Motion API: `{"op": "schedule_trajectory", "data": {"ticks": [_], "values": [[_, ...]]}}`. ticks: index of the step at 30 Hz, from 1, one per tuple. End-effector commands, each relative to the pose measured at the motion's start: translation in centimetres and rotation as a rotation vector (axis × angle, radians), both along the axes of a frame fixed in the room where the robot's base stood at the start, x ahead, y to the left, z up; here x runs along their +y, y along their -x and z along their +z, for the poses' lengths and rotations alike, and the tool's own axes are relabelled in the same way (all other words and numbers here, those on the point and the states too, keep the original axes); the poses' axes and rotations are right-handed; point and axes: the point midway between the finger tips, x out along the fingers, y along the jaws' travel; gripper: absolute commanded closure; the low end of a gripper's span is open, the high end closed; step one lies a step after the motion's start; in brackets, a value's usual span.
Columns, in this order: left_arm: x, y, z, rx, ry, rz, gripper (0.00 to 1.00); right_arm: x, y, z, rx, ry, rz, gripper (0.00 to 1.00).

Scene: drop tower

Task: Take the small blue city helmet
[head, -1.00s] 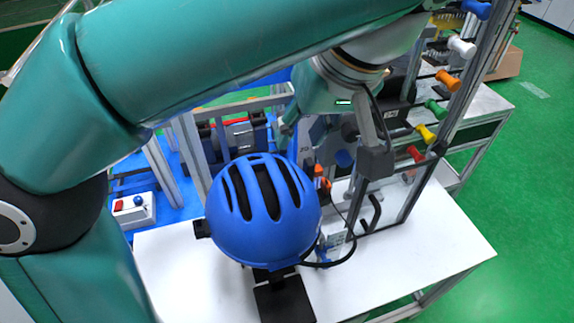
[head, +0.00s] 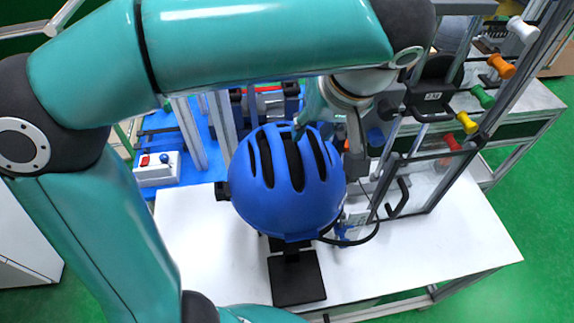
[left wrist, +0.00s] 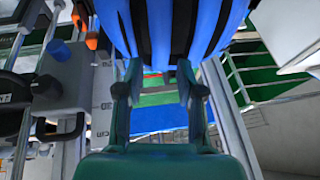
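The blue helmet (head: 287,190) has dark vent slots and sits over a black stand (head: 297,280) on the white table. What supports it underneath is mostly hidden. My left gripper (head: 328,140) is at the helmet's far right edge, with one finger seen over its top and the other by its right side. In the left wrist view, the two fingers (left wrist: 160,75) are spread with a clear gap, and the helmet (left wrist: 170,25) fills the top, just beyond the tips. I cannot tell whether they touch it. My right gripper is not seen.
A clear-panelled frame with black handles (head: 400,195) stands right of the helmet. Coloured knobs line its post, including a yellow one (head: 467,122). A control box (head: 157,168) lies at left. The white table (head: 440,245) is bare at front right.

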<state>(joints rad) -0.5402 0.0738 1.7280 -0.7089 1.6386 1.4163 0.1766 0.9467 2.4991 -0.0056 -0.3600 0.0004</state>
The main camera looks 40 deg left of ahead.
Motion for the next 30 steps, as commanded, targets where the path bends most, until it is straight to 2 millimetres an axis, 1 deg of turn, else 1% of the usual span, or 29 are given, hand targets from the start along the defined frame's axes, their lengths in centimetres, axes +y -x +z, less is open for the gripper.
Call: {"op": "schedule_trajectory", "data": {"ticks": [6,10,13,19,20,24,26,30], "values": [[1.3,-0.5,-2.4,0.003,-0.002,0.002,0.63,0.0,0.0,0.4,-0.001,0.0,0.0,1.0],[1.8,-0.7,-3.9,0.003,-0.001,-0.001,0.63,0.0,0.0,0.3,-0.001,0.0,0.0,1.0],[2.0,-0.9,-4.4,0.0,0.0,-0.002,0.63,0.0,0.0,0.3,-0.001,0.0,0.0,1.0],[1.9,-0.9,-4.4,-0.001,0.0,-0.004,0.63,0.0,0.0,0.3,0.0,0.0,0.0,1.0],[1.9,-0.9,-4.4,-0.001,0.0,-0.004,0.66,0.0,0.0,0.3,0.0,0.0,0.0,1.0],[1.9,-0.9,-4.4,-0.001,0.0,-0.004,0.89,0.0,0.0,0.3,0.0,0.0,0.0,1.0],[1.9,-0.9,-4.4,0.0,0.0,-0.005,0.99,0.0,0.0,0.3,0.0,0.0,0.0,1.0],[1.9,-0.9,-4.4,0.0,0.0,-0.005,1.0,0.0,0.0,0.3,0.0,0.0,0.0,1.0]]}}
